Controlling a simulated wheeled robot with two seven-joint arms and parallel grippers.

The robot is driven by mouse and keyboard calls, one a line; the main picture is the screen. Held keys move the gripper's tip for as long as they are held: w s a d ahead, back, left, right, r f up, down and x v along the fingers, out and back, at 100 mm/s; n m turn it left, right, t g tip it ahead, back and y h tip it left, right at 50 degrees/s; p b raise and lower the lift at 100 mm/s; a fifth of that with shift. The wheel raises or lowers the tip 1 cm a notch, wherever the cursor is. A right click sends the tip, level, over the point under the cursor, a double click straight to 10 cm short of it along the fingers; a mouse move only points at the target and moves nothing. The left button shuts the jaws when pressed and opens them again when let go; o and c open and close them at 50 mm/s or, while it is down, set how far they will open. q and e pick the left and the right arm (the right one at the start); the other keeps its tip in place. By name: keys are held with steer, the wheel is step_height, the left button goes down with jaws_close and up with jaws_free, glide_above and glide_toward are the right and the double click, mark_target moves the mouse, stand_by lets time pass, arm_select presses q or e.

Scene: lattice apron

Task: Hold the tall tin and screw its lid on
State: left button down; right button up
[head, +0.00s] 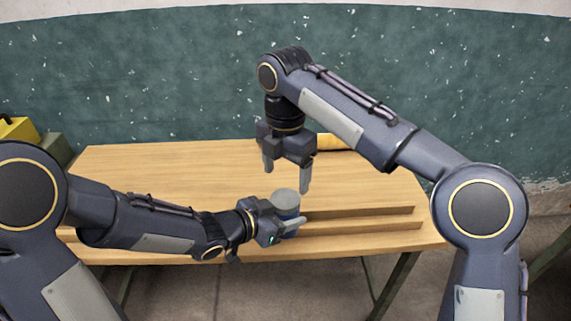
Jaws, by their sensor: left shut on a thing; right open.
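The tall tin (289,212) stands upright near the table's front edge, with a dark bluish side. Its top is a pale grey disc, which looks like the lid (286,197); I cannot tell whether it is screwed down. My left gripper (284,218) is shut on the tin from the left, low on its side, with one finger across the front. The far finger is mostly hidden. My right gripper (287,178) points down, open and empty, just above the grey top, with its fingers apart.
The wooden table (150,170) has raised wooden strips (365,211) along its front, right of the tin. A yellow-orange object (333,142) lies at the back behind my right gripper. Yellow and green boxes (20,130) stand at far left.

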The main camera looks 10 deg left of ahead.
mark_target(286, 198)
step_height(286, 198, down, 6)
steer(key=shift+f, duration=0.25)
steer(key=shift+c, duration=0.3)
steer(key=c, duration=0.9)
steer(key=m, duration=0.5)
steer(key=o, duration=1.1)
steer(key=shift+r, duration=2.3)
